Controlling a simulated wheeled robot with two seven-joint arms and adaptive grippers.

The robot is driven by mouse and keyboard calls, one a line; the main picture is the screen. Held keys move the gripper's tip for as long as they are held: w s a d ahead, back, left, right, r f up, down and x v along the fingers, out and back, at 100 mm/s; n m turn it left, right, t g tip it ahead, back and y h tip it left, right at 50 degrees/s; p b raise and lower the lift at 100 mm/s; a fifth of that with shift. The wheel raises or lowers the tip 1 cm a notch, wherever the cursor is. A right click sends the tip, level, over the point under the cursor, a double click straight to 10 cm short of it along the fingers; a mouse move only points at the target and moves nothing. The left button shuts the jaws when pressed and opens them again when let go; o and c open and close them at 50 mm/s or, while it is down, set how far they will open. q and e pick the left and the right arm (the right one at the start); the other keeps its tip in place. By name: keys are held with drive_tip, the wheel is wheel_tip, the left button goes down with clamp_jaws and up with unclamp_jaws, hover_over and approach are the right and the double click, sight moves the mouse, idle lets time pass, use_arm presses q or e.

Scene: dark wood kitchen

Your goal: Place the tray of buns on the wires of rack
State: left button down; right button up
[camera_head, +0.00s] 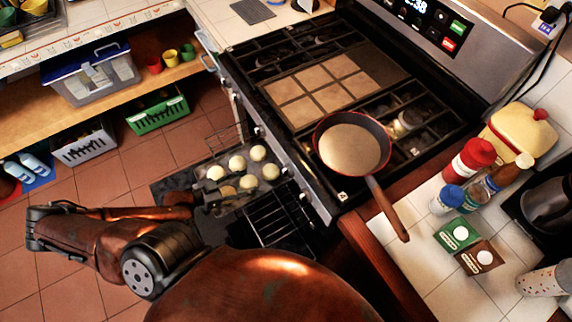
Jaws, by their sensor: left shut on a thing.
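The tray (234,174) carries several pale round buns (258,153) and is in front of the oven, below the stove top. My left gripper (214,192) comes in from the left and is shut on the tray's near-left edge, partly covering that side and the buns there. The wire rack (272,216) extends from the oven, with bare wires showing to the lower right of the tray. More wires show beyond the tray's far side. I cannot tell whether the tray touches the wires. My right gripper is not in view.
The open oven door (172,187) lies dark below the rack. A pan (350,146) sits on the stove, its handle (388,208) jutting over the front edge. Bottles and boxes crowd the right counter.

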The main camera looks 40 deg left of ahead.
sight(282, 167)
use_arm(q)
drive_tip(key=w+d, duration=0.1)
drive_tip(key=w, duration=0.4)
drive_tip(key=w+d, duration=0.2)
drive_tip(key=w, duration=0.3)
drive_tip(key=w+d+p, duration=0.1)
drive_tip(key=w, duration=0.5)
drive_tip(key=shift+d+r, duration=0.2)
drive_tip(key=shift+d, duration=0.1)
drive_tip(key=shift+w+f, duration=0.1)
wheel_tip(282, 167, down, 4)
drive_tip(key=shift+r+b, duration=0.2)
drive_tip(key=shift+b, duration=0.85)
drive_tip(key=shift+r, duration=0.1)
drive_tip(key=c, duration=0.9)
unclamp_jaws()
